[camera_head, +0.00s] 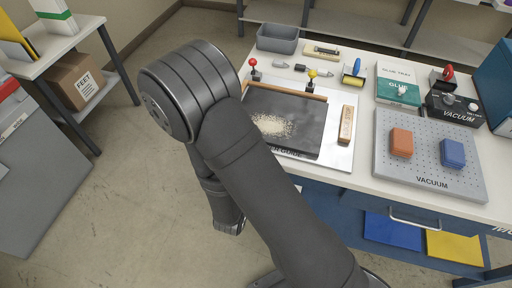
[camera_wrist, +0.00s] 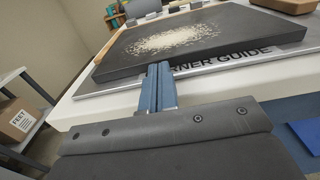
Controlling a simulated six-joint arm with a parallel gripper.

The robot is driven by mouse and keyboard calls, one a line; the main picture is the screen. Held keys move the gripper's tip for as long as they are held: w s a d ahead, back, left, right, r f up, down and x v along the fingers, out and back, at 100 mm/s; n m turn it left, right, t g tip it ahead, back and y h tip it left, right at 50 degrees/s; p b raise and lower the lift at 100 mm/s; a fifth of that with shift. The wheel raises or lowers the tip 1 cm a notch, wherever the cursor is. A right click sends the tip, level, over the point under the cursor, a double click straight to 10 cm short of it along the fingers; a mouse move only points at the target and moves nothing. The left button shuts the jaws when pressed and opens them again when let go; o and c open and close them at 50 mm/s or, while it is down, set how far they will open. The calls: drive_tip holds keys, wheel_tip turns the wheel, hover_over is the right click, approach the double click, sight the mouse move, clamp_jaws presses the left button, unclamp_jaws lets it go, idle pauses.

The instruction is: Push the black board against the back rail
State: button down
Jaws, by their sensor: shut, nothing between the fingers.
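The black board (camera_head: 312,118) lies flat on a metal plate marked CORNER GUIDE (camera_head: 340,150), with pale dust (camera_head: 272,126) on top. The wooden back rail (camera_head: 290,89) runs along the board's far edge; I cannot tell whether a thin gap lies between them. In the wrist view the board (camera_wrist: 225,42) fills the upper part, and the rail (camera_wrist: 135,36) runs along its left edge. My gripper (camera_wrist: 160,72) is shut and empty, its fingertips at the board's near side face, close to the left corner. I cannot tell whether they touch it. The arm hides the fingers in the head view.
A wooden block (camera_head: 347,124) stands right of the board. Red (camera_head: 253,66) and yellow (camera_head: 312,75) knobs stand behind the rail. A perforated vacuum plate (camera_head: 425,165) with orange and blue blocks lies farther right. A grey bin (camera_head: 278,39) is at the back. Floor left of the table is open.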

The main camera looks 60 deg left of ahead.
drive_tip(key=shift+x, duration=0.95)
drive_tip(key=shift+x, duration=1.1)
drive_tip(key=shift+w+a+r, duration=0.1)
drive_tip(key=shift+a, duration=0.05)
drive_tip(key=v, duration=1.4)
